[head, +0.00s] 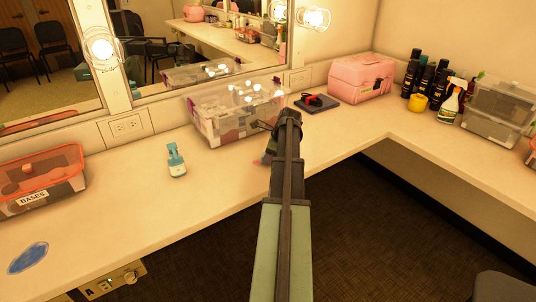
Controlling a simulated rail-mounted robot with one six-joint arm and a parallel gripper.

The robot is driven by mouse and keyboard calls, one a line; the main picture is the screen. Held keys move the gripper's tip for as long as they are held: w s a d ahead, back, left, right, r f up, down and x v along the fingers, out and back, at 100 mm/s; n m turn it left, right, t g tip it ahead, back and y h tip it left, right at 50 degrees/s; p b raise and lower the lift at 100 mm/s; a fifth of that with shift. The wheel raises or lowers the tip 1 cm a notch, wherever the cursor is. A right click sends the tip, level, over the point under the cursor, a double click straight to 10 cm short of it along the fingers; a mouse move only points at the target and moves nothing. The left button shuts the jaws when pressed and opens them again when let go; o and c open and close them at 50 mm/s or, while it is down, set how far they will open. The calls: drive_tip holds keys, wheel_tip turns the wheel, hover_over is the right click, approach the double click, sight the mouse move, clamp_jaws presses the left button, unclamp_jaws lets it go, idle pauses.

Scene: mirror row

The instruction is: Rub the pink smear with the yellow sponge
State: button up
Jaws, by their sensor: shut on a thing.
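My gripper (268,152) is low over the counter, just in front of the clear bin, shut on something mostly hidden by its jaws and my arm. I take it as the yellow sponge, but no clear yellow face shows there. A small bit of pink, seemingly the edge of the pink smear (257,161), shows on the counter at the gripper's left side. The rest of the smear is hidden. I cannot tell whether the held thing touches the counter.
The clear bin (212,125) stands close behind the gripper. A teal-capped bottle (176,161) stands left, and a blue smear (28,257) lies farther left. A dark pad (322,105), pink case (361,78) and small yellow round item (418,103) are right. Counter between bottle and gripper is clear.

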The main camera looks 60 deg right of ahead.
drive_tip(key=s, duration=0.1)
drive_tip(key=s+a, duration=0.1)
drive_tip(key=s, duration=0.1)
drive_tip(key=shift+a+r, duration=0.15)
drive_tip(key=shift+a, duration=0.05)
drive_tip(key=shift+s+d, duration=0.3)
drive_tip(key=shift+d, duration=0.5)
drive_tip(key=shift+w+d, duration=0.35)
drive_tip(key=shift+w, duration=0.45)
drive_tip(key=shift+w+d, duration=0.35)
drive_tip(key=shift+w, duration=0.4)
drive_tip(key=shift+w+d+f, duration=0.1)
drive_tip(key=shift+w+d, duration=0.25)
drive_tip(key=shift+w, duration=0.5)
drive_tip(key=shift+w+d+f, duration=0.1)
drive_tip(key=shift+w+d, duration=0.2)
drive_tip(key=shift+w, duration=0.55)
wheel_tip(320, 180, up, 6)
drive_tip(key=p, duration=0.5)
drive_tip(key=shift+p, duration=0.4)
